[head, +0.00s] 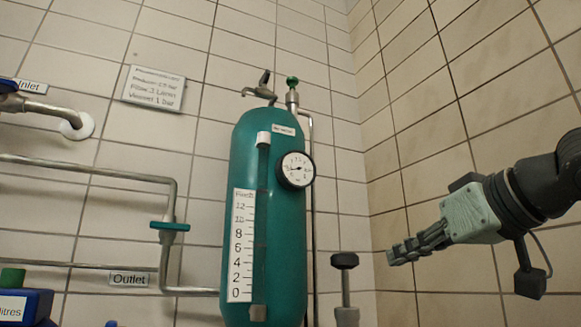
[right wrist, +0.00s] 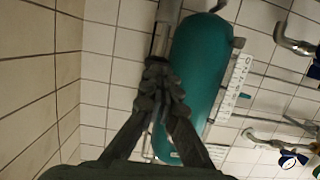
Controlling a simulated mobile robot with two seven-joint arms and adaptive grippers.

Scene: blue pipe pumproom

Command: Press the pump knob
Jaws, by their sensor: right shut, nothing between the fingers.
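The pump knob (head: 345,260) is a dark cap on a short upright metal rod, at the lower middle of the head view. It stands just right of the green tank (head: 239,160). My right gripper (head: 394,257) comes in from the right with its fingers shut and empty. In the picture its fingertips are a little right of the knob, at about the same height, with a gap between. In the right wrist view the shut fingers (right wrist: 160,80) overlap the tank's edge, and I cannot make out the knob there. My left gripper is not in view.
The tank carries a round gauge (head: 296,170), a level scale (head: 242,245) and a green-topped valve (head: 292,83). Pipes with a teal-handled outlet valve (head: 169,226) run along the left wall. A blue container (head: 25,306) is at the lower left. The tiled right wall is close behind my right arm.

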